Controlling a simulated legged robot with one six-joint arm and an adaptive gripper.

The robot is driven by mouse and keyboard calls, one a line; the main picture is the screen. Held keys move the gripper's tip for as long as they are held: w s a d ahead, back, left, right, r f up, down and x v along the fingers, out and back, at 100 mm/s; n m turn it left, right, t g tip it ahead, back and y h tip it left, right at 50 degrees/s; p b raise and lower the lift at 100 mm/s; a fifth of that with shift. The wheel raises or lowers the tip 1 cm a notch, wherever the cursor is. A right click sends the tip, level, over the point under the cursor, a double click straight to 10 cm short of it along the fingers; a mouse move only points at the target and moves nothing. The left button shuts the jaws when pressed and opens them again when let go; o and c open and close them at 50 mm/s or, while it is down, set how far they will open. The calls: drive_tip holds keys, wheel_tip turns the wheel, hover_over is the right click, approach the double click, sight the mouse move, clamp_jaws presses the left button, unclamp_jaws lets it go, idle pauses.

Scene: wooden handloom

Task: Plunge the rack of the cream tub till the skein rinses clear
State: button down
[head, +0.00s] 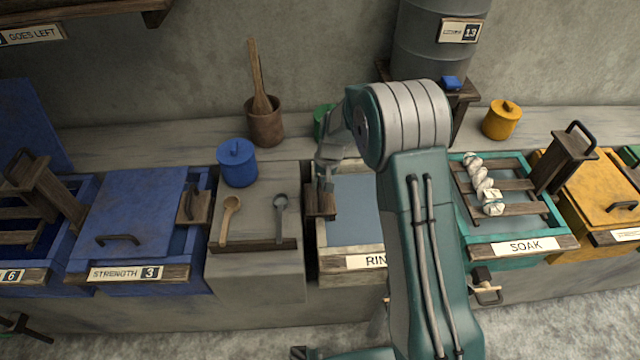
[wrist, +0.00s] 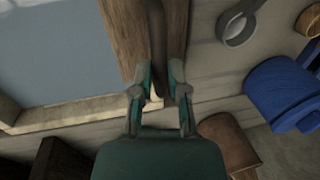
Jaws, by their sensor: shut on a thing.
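The cream tub (head: 350,279), with a partly hidden label reading "RIN", stands in the middle and holds pale grey-blue liquid (head: 352,205). Its wooden rack post (head: 320,207) is low at the tub's left side; no slats show above the liquid. My gripper (head: 325,180) is over this post. In the wrist view my gripper (wrist: 161,82) is shut on the post's dark handle (wrist: 157,45), with the wood on both sides. A white twisted skein (head: 482,183) lies on the raised rack of the teal SOAK tub (head: 463,225). No skein shows in the cream tub; my arm hides its right part.
A ledge left of the cream tub holds two spoons (head: 229,218) and a blue pot (head: 237,165). A lidded blue tub (head: 140,215) is further left. A yellow lidded tub (head: 600,190) is at right. A grey barrel (head: 430,45) stands behind my arm.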

wheel_tip(320, 180, up, 14)
drive_tip(key=shift+r, duration=0.25)
idle(0.4)
drive_tip(key=c, duration=0.6)
unclamp_jaws()
drive_tip(key=shift+a, duration=0.1)
drive_tip(key=shift+c, duration=0.2)
wheel_tip(320, 180, up, 12)
drive_tip(key=d, duration=0.2)
drive_tip(key=shift+d+f, duration=0.15)
drive_tip(key=shift+f, duration=0.05)
